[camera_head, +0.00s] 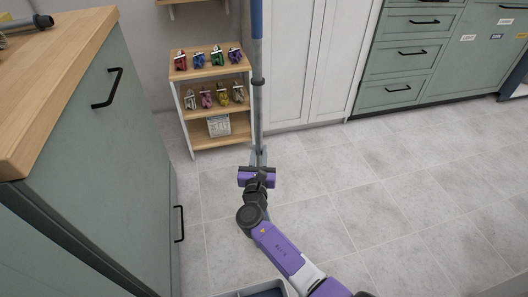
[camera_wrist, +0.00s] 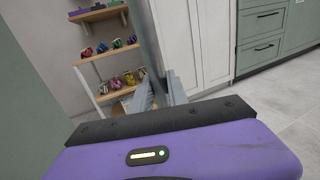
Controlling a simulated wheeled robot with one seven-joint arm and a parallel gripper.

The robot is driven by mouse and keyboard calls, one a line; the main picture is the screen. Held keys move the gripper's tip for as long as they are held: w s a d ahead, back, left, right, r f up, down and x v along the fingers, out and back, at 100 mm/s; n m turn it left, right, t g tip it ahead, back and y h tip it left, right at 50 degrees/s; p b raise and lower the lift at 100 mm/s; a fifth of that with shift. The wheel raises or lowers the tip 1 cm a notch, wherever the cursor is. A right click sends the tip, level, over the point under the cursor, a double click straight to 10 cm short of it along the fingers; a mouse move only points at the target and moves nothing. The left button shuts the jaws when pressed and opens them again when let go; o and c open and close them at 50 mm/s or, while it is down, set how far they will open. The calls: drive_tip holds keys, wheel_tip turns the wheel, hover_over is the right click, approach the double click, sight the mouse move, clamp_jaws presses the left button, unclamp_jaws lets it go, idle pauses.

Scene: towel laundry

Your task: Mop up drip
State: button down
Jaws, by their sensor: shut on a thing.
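A long mop-like pole (camera_head: 258,120), blue above and grey below, stands nearly upright and runs out of the top of the head view. My gripper (camera_head: 258,160) is shut on it near the lowest part I can see. In the wrist view my grey fingers (camera_wrist: 160,92) close around the grey pole (camera_wrist: 151,45). The pole's lower end and any mop head are hidden by the gripper and wrist. I can make out no drip on the grey tile floor (camera_head: 380,190).
A small wooden shelf (camera_head: 210,71) with several colourful clipped items stands just left of the pole. White cabinet doors (camera_head: 305,60) are behind it. A green cabinet with a wooden top (camera_head: 60,80) is close on the left. The floor to the right is open.

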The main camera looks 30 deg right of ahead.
drive_tip(key=a, duration=0.1)
drive_tip(key=w+a+m, duration=0.1)
drive_tip(key=a, duration=0.1)
drive_tip(key=a+m, duration=0.1)
drive_tip(key=shift+w+a+r+g+p, duration=0.2)
drive_tip(key=shift+w+a+g+p, duration=0.05)
drive_tip(key=shift+a+g+p, duration=0.05)
idle(0.5)
drive_tip(key=shift+r, duration=0.1)
wheel_tip(320, 180, up, 7)
drive_tip(key=p, duration=0.6)
drive_tip(key=shift+p, duration=0.4)
idle(0.5)
